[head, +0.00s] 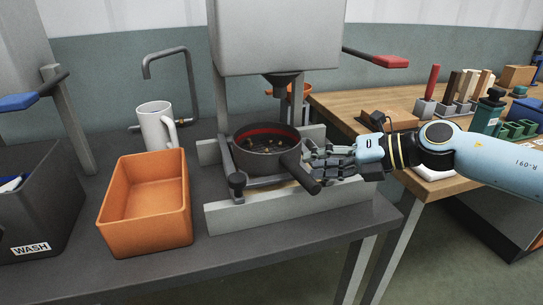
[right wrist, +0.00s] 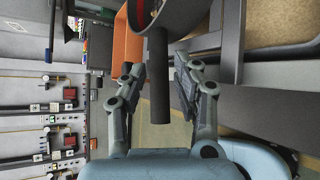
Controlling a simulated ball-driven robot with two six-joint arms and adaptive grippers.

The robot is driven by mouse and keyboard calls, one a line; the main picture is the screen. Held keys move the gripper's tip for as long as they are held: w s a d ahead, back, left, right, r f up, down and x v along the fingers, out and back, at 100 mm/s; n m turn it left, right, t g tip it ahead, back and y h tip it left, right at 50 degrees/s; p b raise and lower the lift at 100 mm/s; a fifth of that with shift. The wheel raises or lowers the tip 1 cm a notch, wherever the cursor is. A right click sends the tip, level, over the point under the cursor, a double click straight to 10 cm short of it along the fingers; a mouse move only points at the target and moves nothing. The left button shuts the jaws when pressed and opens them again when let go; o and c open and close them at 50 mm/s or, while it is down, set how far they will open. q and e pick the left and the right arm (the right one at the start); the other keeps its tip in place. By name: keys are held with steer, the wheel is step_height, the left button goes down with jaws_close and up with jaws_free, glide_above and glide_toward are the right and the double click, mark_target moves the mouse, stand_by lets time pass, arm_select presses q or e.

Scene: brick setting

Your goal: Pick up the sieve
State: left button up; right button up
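The sieve (head: 264,160) is a dark round pan with a red inner rim and small bits inside. It sits in the frame of the grey machine, its thick handle (head: 303,175) pointing toward the front right. In the right wrist view the handle (right wrist: 159,82) runs between my right gripper's fingers (right wrist: 159,72). These are open, with a visible gap on both sides of the handle. In the head view my right gripper (head: 312,164) reaches in from the right beside the handle. My left gripper does not show.
An orange bin (head: 117,223) and a white mug (head: 156,127) stand left of the machine (head: 275,35). A black WASH bin (head: 48,225) is at the far left. A wooden table (head: 345,103) with tools and blocks is at right. A red-handled lever (head: 390,62) sticks out above my right arm.

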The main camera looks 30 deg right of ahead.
mark_target(295, 162)
steer(key=x, duration=0.5)
steer(key=shift+w+a, duration=0.15)
steer(key=shift+a, duration=0.05)
jaws_close()
